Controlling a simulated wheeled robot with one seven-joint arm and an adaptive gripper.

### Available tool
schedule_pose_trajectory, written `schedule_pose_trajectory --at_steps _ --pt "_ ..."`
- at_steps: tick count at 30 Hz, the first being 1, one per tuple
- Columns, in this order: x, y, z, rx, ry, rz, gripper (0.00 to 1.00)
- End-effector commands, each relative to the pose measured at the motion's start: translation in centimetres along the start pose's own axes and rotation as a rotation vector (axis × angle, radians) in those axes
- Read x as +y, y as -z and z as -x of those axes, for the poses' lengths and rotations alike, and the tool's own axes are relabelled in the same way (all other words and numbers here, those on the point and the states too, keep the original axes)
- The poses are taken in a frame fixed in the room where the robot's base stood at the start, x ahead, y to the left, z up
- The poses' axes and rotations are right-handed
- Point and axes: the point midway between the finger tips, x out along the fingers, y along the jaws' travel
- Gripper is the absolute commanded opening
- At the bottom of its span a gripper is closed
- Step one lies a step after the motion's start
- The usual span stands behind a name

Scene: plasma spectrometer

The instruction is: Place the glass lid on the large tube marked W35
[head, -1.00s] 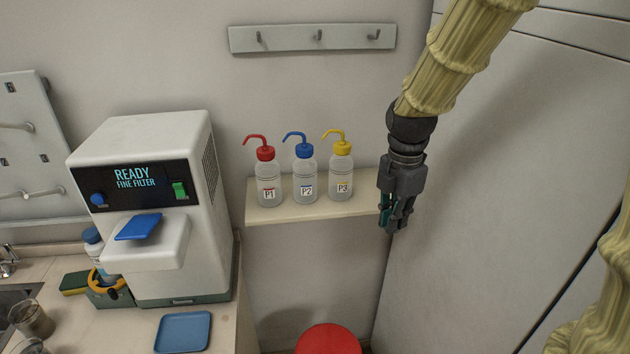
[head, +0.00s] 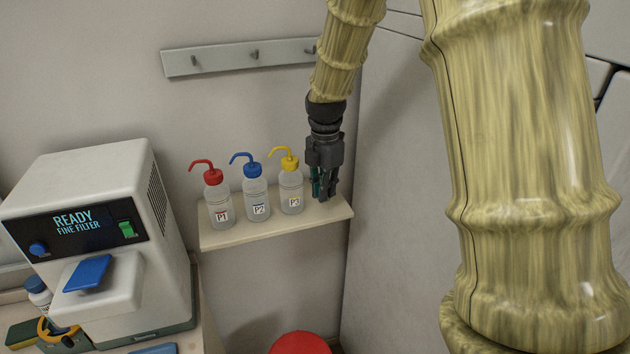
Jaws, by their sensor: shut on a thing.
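My gripper (head: 325,192) points down at the right end of the wall shelf, just right of the yellow-capped bottle marked P3. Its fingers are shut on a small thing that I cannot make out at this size. I cannot tell whether that thing is the glass lid. No large tube marked W35 can be made out in the head view.
Wash bottles P1 (head: 218,205), P2 (head: 256,200) and P3 (head: 291,193) stand on the shelf (head: 235,240). A white machine (head: 95,180) reading READY FINE FILTER stands at left. A red round top (head: 300,344) is below. A hook rail (head: 225,60) hangs above.

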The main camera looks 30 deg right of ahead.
Motion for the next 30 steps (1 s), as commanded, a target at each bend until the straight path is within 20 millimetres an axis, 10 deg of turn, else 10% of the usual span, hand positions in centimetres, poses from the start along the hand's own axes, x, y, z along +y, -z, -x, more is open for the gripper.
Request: schedule_pose_trajectory --at_steps 12,30 --pt "5.5 -2.1 0.1 0.000 0.001 0.002 0.01" --pt "5.8 -2.3 -3.2 0.001 0.003 0.001 0.01"
